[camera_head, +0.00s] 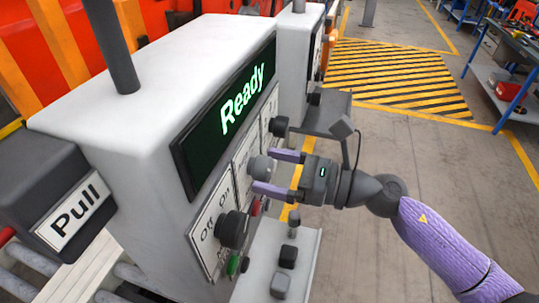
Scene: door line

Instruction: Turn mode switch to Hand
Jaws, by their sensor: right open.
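The control box (150,110) shows a dark display (228,115) that reads "Ready". Below the display, a grey round knob (261,168) sticks out of a white label plate. The plate's text is too small and covered to read, so I cannot confirm that this knob is the mode switch. My right gripper (266,172) is open and comes in from the right. Its two purple fingers stand on either side of the grey knob, one above and one below. Whether they touch it I cannot tell. My left gripper is not in view.
A black knob (232,229) on an "Off On" plate is nearer, another black knob (279,126) farther along. A green button (233,265) and a red one sit below. A "Pull" box (58,205) is at left. A small shelf with dark controls (285,256) lies under my gripper.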

